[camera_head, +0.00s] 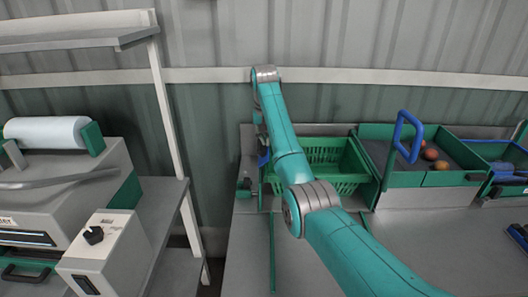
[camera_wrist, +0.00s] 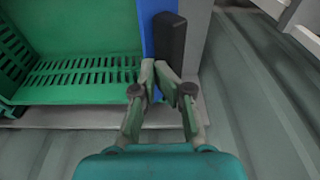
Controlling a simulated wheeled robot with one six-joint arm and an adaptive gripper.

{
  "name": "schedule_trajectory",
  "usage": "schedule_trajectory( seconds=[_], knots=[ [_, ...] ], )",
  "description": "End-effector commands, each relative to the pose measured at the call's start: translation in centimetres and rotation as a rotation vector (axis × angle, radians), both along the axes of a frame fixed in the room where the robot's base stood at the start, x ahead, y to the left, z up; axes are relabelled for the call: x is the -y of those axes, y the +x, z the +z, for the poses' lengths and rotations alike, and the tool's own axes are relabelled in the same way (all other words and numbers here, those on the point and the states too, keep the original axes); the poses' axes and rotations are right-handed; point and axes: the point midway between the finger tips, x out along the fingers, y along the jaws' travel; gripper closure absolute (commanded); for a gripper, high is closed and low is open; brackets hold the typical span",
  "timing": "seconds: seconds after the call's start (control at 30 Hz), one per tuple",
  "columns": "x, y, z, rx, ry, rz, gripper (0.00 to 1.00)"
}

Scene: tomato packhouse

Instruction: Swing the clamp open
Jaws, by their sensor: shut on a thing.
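The clamp shows in the wrist view as an upright blue bar (camera_wrist: 147,28) with a black grip (camera_wrist: 171,40) beside it. My gripper (camera_wrist: 156,68) is shut on the clamp, with its fingertips close together at the lower end of the black grip. Just how the fingers sit on it is partly hidden. In the head view a small blue part (camera_head: 264,159) shows at the left end of the green crate. My arm hides most of the gripper and the clamp there.
A green slotted crate (camera_head: 345,183) stands against the back wall; it also shows in the wrist view (camera_wrist: 80,95). To its right are green trays (camera_head: 437,179) with tomatoes and a blue upright handle (camera_head: 399,130). A grey machine (camera_head: 60,190) stands at the left.

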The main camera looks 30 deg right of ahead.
Motion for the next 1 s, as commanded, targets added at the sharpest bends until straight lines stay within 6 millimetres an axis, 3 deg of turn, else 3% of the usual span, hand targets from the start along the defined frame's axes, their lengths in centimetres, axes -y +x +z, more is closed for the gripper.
schedule_trajectory(
  seconds=[0.33,0.67,1.0],
  knots=[
    [0.8,-0.3,2.0,0.003,-0.004,-0.005,1.0],
    [0.9,-0.3,1.9,0.004,-0.005,-0.006,1.0],
    [0.9,-0.3,0.3,0.005,-0.006,-0.006,1.0]
  ],
)
